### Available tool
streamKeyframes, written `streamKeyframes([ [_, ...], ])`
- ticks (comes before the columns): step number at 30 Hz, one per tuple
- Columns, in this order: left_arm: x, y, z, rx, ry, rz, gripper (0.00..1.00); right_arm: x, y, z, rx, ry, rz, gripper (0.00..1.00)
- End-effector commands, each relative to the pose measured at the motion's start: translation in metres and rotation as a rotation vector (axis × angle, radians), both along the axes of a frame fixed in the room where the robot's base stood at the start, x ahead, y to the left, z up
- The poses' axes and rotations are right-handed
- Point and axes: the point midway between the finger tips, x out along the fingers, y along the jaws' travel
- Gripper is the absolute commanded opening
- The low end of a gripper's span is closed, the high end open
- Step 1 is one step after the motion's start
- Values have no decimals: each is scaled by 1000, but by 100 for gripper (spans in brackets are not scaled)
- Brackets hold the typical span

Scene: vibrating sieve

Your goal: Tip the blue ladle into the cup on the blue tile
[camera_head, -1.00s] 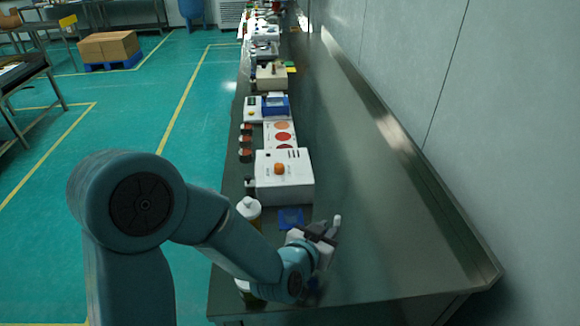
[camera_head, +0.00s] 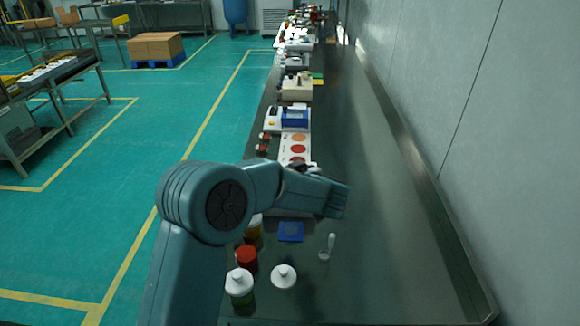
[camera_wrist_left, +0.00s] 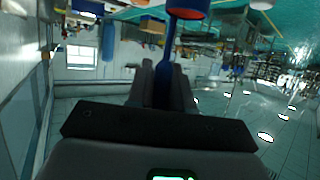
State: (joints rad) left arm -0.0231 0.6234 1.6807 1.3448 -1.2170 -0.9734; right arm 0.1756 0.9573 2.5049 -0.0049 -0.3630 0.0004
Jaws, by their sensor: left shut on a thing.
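My left arm comes in from the left in the head view, its wrist above the bench. The arm hides the fingers there. In the left wrist view my left gripper (camera_wrist_left: 163,82) is shut on the blue ladle's handle (camera_wrist_left: 164,68). The handle runs toward a blue and red round part (camera_wrist_left: 188,9) at the top edge, which is cut off. The blue tile (camera_head: 290,238) lies flat on the bench, just in front of and below my wrist. A faint round shape shows on the tile; I cannot tell if it is the cup. My right gripper is not in view.
A small clear vessel with a white stick (camera_head: 330,245) stands right of the tile. A white-lidded jar (camera_head: 284,276), a red-capped bottle (camera_head: 246,258) and a white-capped bottle (camera_head: 240,285) stand near the front. My arm covers most of a white device. The bench's right side is clear.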

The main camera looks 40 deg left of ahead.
Motion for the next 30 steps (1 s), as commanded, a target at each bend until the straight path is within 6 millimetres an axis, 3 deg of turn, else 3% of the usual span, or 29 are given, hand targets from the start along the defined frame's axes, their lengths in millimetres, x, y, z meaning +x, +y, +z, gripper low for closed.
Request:
streamKeyframes([
  [1, 3, 4, 9, 0, 5, 85, 0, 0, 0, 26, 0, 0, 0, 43],
  [5, 8, 6, 0, 0, 5, 230, 0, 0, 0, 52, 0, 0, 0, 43],
  [9, 13, 0, -14, 1, 5, 245, 0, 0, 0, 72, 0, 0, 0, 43],
  [17, 9, 0, -25, -29, -46, 239, 0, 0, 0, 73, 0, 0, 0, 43],
  [30, -8, 8, -48, -209, -297, 237, 0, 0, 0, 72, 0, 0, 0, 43],
])
